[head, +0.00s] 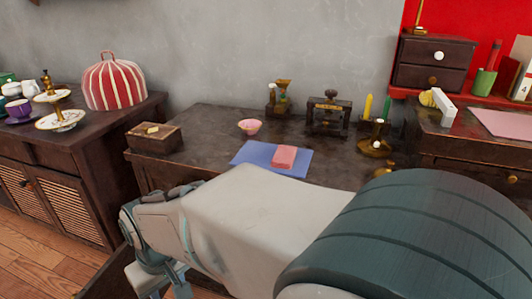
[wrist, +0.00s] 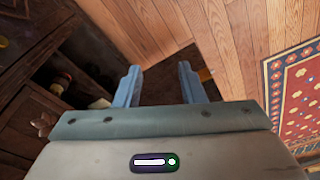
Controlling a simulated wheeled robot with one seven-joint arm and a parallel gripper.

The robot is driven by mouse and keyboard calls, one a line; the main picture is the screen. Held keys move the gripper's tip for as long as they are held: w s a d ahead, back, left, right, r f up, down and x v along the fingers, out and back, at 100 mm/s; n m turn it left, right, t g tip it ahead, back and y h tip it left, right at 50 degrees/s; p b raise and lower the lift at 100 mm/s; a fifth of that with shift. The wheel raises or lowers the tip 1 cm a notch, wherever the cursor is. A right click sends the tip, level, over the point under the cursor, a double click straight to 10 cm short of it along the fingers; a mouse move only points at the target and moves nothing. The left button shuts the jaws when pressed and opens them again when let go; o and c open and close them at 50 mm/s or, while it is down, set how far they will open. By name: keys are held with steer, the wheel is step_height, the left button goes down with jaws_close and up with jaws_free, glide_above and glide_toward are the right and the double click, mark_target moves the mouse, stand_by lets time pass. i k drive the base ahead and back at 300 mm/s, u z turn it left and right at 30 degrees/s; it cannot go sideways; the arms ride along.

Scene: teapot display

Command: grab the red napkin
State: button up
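A small folded pinkish-red cloth (head: 284,157), which looks like the red napkin, lies on a flat blue cloth (head: 258,155) on the dark table in the head view. My gripper (wrist: 159,75) is open and empty in the wrist view, its two blue-grey fingers apart. It points down past the furniture toward the wooden floor. In the head view my arm reaches across the front of the table, with its end low at the left, well away from the napkin. The napkin is not in the wrist view.
A pink bowl (head: 249,127), a wooden box (head: 154,137), a small dark press (head: 328,115) and brass candle holders (head: 374,144) stand on the table around the blue cloth. In the wrist view, dark open shelving (wrist: 50,65) is close at left; a patterned rug (wrist: 295,95) lies right.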

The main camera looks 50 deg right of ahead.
mark_target(284, 156)
steer(key=z, duration=1.25)
steer(key=i, duration=0.3)
steer(key=z, duration=1.8)
steer(key=k, duration=0.9)
steer(key=u, duration=0.95)
steer(key=i, duration=0.5)
steer(key=z, duration=0.1)
